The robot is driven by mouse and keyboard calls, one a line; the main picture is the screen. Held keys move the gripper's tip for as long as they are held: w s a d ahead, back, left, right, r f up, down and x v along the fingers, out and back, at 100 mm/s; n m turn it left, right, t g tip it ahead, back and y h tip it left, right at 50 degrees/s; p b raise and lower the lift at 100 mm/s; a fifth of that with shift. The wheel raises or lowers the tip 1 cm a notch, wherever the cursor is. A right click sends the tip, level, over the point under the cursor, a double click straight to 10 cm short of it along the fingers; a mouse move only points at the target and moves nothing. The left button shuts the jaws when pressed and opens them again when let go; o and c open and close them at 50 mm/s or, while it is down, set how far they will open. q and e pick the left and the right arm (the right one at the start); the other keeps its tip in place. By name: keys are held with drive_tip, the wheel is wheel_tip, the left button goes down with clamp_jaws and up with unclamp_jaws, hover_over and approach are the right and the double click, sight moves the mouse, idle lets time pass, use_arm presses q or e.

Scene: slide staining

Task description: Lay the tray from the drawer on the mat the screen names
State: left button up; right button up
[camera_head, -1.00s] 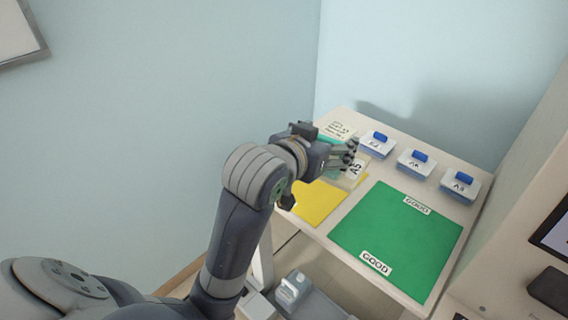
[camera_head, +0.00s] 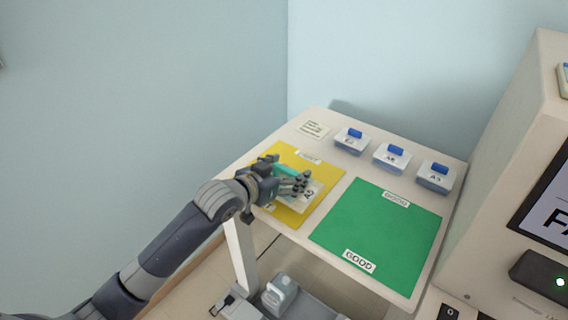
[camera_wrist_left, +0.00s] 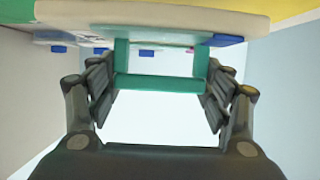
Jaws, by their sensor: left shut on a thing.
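My left gripper (camera_head: 292,183) is shut on the teal handle (camera_wrist_left: 158,83) of a pale tray (camera_head: 302,197). The tray is over the yellow mat (camera_head: 326,174), on its front half in the head view. The fingers partly cover the tray and its label. I cannot tell whether the tray touches the mat. The green mat (camera_head: 375,225), with GOOD labels, lies bare to the right. The screen (camera_head: 548,212) at the right edge is cut off and shows letters starting "FA". My right gripper is not in view.
Three lidded boxes with blue handles (camera_head: 355,133) (camera_head: 396,150) (camera_head: 437,168) stand along the back of the table. A small note card (camera_head: 313,130) lies at the back left. A dark device (camera_head: 545,278) sits below the screen.

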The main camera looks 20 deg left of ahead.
use_arm(q)
drive_tip(key=w+a, duration=0.1)
drive_tip(key=w, duration=0.1)
drive_tip(key=w+a, duration=0.1)
drive_tip(key=w, duration=0.2)
drive_tip(key=w+a, duration=0.1)
drive_tip(key=w, duration=0.1)
drive_tip(key=shift+w+a+f, duration=0.1)
drive_tip(key=shift+w+f, duration=0.2)
drive_tip(key=shift+w, duration=0.1)
drive_tip(key=shift+f, duration=1.75)
drive_tip(key=shift+f, duration=0.2)
drive_tip(key=o, duration=1.2)
drive_tip(key=shift+r, duration=0.25)
drive_tip(key=v, duration=1.2)
